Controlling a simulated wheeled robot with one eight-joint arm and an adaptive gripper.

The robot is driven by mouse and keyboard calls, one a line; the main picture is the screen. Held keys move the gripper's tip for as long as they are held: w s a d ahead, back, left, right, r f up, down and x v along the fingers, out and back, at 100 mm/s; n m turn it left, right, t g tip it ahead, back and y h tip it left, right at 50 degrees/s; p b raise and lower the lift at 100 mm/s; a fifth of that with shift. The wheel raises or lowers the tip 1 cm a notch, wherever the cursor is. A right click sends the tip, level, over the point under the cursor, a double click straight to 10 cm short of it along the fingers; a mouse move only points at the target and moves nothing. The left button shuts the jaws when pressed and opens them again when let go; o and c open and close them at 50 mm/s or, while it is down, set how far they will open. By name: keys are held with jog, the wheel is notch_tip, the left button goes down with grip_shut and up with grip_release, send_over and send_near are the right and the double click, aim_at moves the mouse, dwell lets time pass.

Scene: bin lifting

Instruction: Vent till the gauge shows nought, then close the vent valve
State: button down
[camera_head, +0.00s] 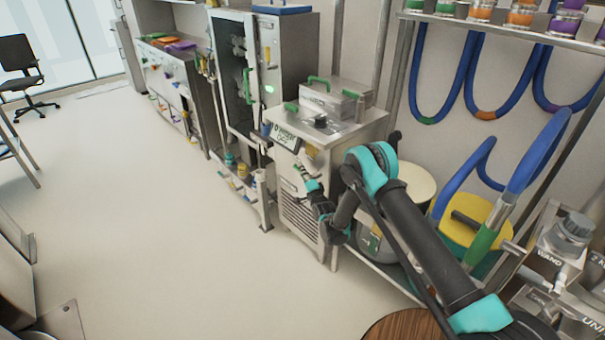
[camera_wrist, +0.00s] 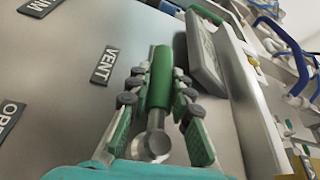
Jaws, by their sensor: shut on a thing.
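The vent valve's green lever handle (camera_wrist: 161,70) shows in the wrist view, with its silver stem (camera_wrist: 156,138) nearer the camera. A black VENT label (camera_wrist: 105,65) sits on the grey panel to its left. My gripper (camera_wrist: 160,84) has its two fingers on either side of the handle and is shut on it. In the head view my gripper (camera_head: 309,182) is at the front of a metal cabinet (camera_head: 300,215). A framed display panel (camera_head: 285,138) is on the cabinet's upper front; it also shows edge-on in the wrist view (camera_wrist: 206,52). No gauge reading is legible.
A metal box with green handles (camera_head: 333,98) stands on the cabinet. An open tall cabinet (camera_head: 262,70) is to the left. A rack with blue hoses (camera_head: 470,75) and a yellow-lidded drum (camera_head: 468,222) are to the right. The floor (camera_head: 150,230) at left is clear.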

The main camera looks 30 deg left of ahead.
dwell(0.3)
jog(key=c, duration=1.3)
grip_release()
jog(key=shift+c, duration=0.2)
